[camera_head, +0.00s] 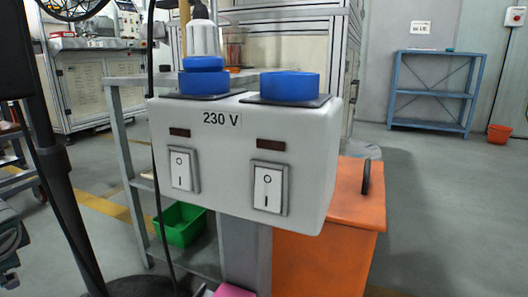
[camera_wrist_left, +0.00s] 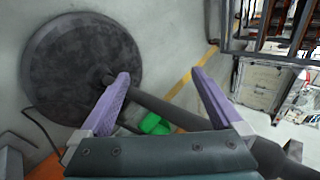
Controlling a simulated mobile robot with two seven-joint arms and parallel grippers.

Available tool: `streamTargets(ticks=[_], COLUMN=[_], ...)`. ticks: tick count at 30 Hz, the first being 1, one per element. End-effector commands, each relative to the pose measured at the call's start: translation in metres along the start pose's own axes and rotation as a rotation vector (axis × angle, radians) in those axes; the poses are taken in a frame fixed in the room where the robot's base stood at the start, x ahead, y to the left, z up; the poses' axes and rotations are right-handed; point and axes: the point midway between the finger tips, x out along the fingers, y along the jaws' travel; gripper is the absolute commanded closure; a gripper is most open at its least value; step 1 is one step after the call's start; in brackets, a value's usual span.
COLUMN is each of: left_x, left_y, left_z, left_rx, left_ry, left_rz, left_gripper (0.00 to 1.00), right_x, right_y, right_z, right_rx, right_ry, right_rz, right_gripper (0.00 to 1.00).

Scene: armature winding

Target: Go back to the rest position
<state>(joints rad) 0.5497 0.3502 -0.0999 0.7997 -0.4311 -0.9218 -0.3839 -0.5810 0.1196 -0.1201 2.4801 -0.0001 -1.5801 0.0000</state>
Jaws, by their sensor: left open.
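My left gripper (camera_wrist_left: 160,73) shows in the left wrist view with its two purple fingers spread apart. Nothing is held between them. A dark stand pole (camera_wrist_left: 165,110) crosses the space beyond the fingers and rises from a round dark base (camera_wrist_left: 70,40). A whitish plug (camera_head: 203,40) stands upright at the left socket.
In the head view, a dark pole (camera_head: 50,130) stands at the left, close to the box. An orange cabinet (camera_head: 335,235) is below right. A green bin (camera_head: 180,224) sits on a low shelf. A blue rack (camera_head: 433,92) stands far right, with open floor before it.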

Motion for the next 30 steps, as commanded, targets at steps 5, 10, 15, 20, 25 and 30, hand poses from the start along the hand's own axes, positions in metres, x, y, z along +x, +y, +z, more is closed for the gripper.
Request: streamTargets(ticks=[5, 10, 15, 20, 25, 30], left_x=[-0.018, -0.059, -0.07, -0.09, -0.137, -0.196], left_y=[0.07, 0.125, 0.154, 0.184, 0.221, 0.24], left_z=[0.048, 0.075, 0.065, 0.057, 0.053, 0.057], left_rx=[-0.314, -0.502, -0.457, -0.417, -0.392, -0.407], left_ry=[-0.287, -0.559, -0.458, -0.34, -0.178, -0.03], left_rz=[0.304, 0.538, 0.539, 0.554, 0.601, 0.657], left_gripper=[0.0, 0.0, 0.0, 0.0, 0.0, 0.0], right_x=[0.0, 0.0, 0.0, 0.0, 0.0, 0.0], right_y=[-0.001, -0.001, -0.001, 0.0, 0.0, 0.0], right_z=[0.0, -0.001, -0.001, -0.001, -0.001, -0.001], right_rx=[0.002, 0.002, 0.002, 0.002, 0.002, 0.001], right_ry=[0.001, 0.001, 0.002, 0.002, 0.002, 0.002], right_rz=[-0.001, -0.002, -0.002, -0.001, -0.001, 0.0], right_gripper=[0.17, 0.17, 0.17, 0.17, 0.17, 0.17])
